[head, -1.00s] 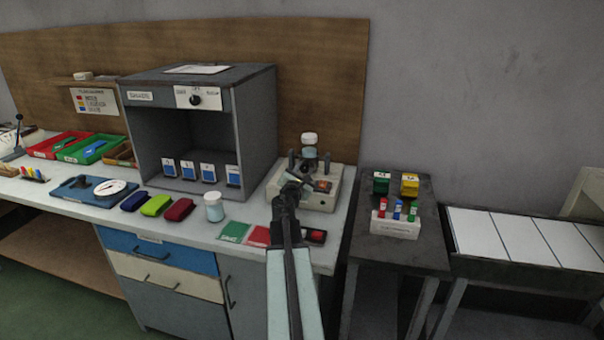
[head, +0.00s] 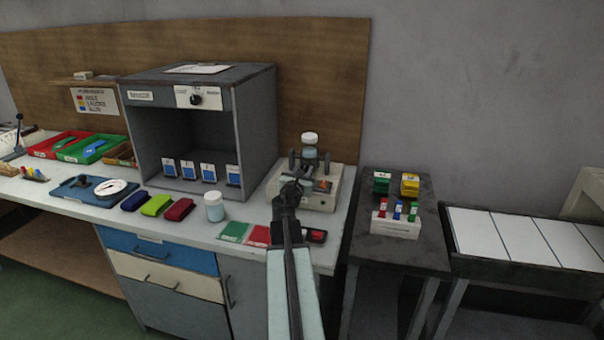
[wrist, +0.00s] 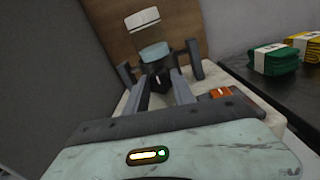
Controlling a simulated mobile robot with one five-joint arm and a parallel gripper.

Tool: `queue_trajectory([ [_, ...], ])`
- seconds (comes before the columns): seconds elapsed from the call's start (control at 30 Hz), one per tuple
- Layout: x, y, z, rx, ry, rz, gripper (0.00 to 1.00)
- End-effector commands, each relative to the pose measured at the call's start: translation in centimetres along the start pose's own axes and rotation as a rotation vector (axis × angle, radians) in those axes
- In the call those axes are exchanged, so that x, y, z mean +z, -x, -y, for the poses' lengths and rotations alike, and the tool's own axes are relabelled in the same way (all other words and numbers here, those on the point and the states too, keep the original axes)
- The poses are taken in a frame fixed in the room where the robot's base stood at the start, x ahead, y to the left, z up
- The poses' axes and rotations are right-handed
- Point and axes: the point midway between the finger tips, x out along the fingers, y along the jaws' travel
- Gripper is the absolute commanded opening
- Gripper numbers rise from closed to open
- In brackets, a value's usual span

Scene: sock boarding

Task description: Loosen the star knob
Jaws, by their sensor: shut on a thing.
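The pale fixture (head: 328,200) stands on the right end of the bench, with dark upright posts and a clear jar with a white cap (head: 309,138) on it. In the wrist view the jar (wrist: 150,35) stands just beyond a small black knob with a white mark (wrist: 157,82). I take this for the star knob; its star shape is not clear. My gripper (head: 291,184) reaches the front of the fixture, and its fingers (wrist: 166,90) are closed on the knob's two sides. The arm hides part of the fixture in the head view.
An orange-red block (wrist: 219,92) sits on the fixture, right of my fingers. A lidded jar (head: 214,207), green and red pads (head: 235,232) and a grey cabinet (head: 255,125) are to the left. A dark side table (head: 398,251) stands right.

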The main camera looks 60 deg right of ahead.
Motion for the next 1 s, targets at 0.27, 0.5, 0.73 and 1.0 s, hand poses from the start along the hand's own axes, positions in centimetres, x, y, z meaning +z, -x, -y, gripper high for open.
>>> queue_trajectory([
  [0.27, 0.0, 0.0, 0.6, -0.014, -0.001, 0.001, 0.52],
  [0.5, 0.0, 0.0, 0.3, -0.008, -0.001, 0.001, 0.52],
  [0.73, 0.0, 1.4, 0.3, -0.006, -0.001, 0.001, 0.52],
  [1.0, 0.0, 6.7, 0.6, -0.006, -0.001, 0.001, 0.52],
])
